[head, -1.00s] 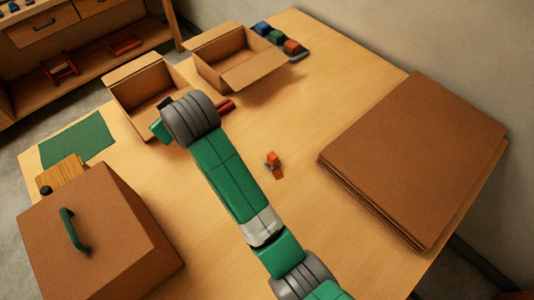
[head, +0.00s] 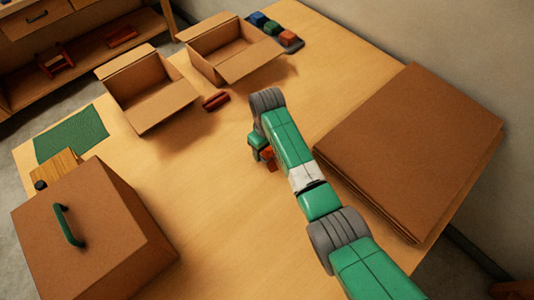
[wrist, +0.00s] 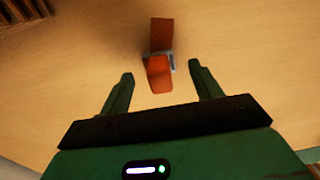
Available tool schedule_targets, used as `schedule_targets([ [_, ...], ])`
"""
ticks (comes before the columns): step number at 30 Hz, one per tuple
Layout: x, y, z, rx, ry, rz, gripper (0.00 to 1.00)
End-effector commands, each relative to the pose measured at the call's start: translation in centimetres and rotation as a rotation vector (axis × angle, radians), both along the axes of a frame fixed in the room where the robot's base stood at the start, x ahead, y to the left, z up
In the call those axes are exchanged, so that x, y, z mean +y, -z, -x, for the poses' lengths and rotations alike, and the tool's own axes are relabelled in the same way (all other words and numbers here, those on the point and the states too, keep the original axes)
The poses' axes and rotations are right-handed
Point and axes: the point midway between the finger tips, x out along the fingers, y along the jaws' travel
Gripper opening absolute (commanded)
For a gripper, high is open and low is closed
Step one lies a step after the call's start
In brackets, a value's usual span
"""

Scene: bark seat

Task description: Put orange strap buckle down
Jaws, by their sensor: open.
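The orange strap buckle (wrist: 160,66) lies on the bare tabletop, an orange strap with a small grey metal part at its middle. In the wrist view it sits just beyond and between the two fingertips of my gripper (wrist: 160,80). The fingers are open and apart, with no contact visible. In the head view my gripper (head: 262,156) is low over the table, and only a small orange part of the buckle (head: 270,165) shows beside it; my arm hides the rest.
Two open cardboard boxes (head: 150,112) (head: 232,80) stand at the back left, with a dark red object (head: 216,101) near them. Stacked brown sheets (head: 410,140) lie on the right. A lidded brown box (head: 90,240) with a green handle stands front left. The middle of the table is clear.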

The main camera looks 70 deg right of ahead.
Motion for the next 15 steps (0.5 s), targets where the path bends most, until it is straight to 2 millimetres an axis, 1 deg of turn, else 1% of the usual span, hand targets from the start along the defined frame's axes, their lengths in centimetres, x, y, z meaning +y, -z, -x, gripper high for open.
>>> schedule_targets([
  [1,0.0,1.2,0.0,0.001,0.001,0.0,0.64],
  [4,0.0,2.3,0.0,-0.001,0.001,0.0,0.64],
  [11,0.0,2.5,0.0,-0.001,0.001,0.002,0.64],
  [12,0.0,2.5,0.0,-0.001,0.001,0.002,0.62],
  [14,0.0,2.5,0.0,-0.001,0.001,0.002,0.5],
  [15,0.0,2.5,0.0,-0.001,0.001,0.002,0.42],
])
